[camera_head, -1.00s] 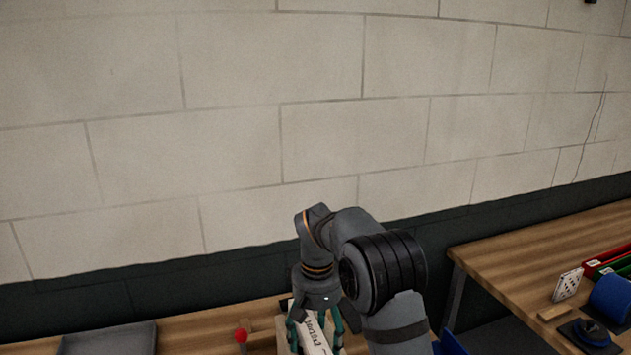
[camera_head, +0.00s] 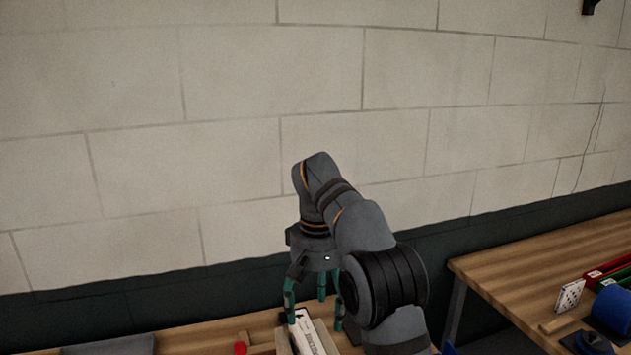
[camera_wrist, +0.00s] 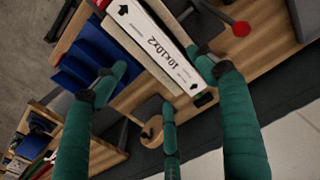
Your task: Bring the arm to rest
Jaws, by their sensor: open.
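My gripper (camera_head: 318,296) has green fingers. In the head view it hangs above the wooden table, low in the picture, with its fingers spread. A white filter box (camera_head: 304,332) stands below the fingers and is apart from them as far as I can see. In the wrist view the same box (camera_wrist: 160,45) shows its printed edge, with "10x10x2" and black arrows. The green fingers (camera_wrist: 165,95) are spread wide and hold nothing.
A red knob (camera_head: 240,348) is left of the box. A dark grey tray (camera_head: 110,346) lies further left. A second wooden table (camera_head: 530,260) on the right carries a white card (camera_head: 569,296) and a blue roll (camera_head: 614,308). A block wall (camera_head: 230,80) stands behind.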

